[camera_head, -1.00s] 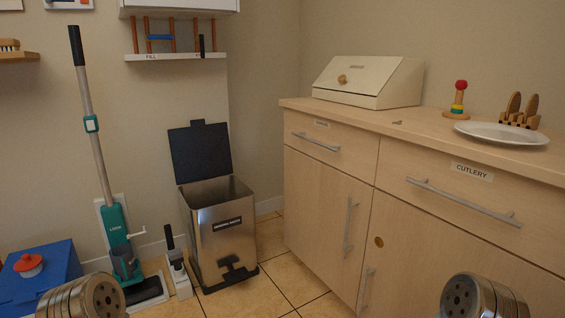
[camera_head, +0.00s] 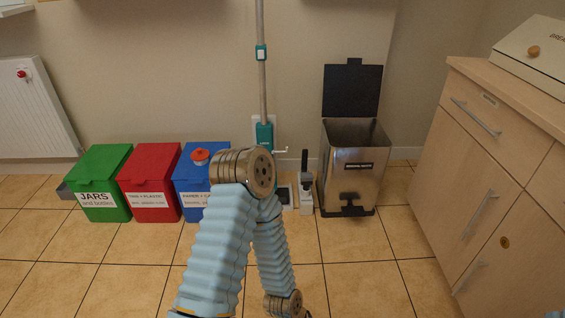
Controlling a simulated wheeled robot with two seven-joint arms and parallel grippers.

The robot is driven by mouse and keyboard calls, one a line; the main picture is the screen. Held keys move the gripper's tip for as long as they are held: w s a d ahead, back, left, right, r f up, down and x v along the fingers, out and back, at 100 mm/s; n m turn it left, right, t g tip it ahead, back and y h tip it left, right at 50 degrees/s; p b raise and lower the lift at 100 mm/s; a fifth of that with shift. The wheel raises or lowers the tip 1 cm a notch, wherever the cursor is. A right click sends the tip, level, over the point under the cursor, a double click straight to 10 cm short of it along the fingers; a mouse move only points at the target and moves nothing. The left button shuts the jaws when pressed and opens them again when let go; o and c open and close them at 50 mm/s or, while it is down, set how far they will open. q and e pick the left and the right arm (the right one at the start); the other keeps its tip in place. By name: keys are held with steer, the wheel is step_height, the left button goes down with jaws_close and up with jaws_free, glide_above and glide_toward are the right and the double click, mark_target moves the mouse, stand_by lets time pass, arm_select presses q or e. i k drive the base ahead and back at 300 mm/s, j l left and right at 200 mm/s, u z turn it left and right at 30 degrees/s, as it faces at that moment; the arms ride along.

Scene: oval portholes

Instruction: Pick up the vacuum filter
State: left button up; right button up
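The teal upright vacuum (camera_head: 264,135) stands against the back wall with its pole rising out of view. My own arm hides much of its lower body. No fingers of my left or right gripper show.
A green bin (camera_head: 100,180) and a red bin (camera_head: 150,180) stand left of the blue one. A steel bin (camera_head: 352,175) has its lid up; a small brush holder (camera_head: 305,190) stands beside it. Wooden cabinets (camera_head: 500,165) line the right. The tiled floor in front is clear.

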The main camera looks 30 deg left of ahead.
mark_target(200, 157)
steer(key=u, duration=1.15)
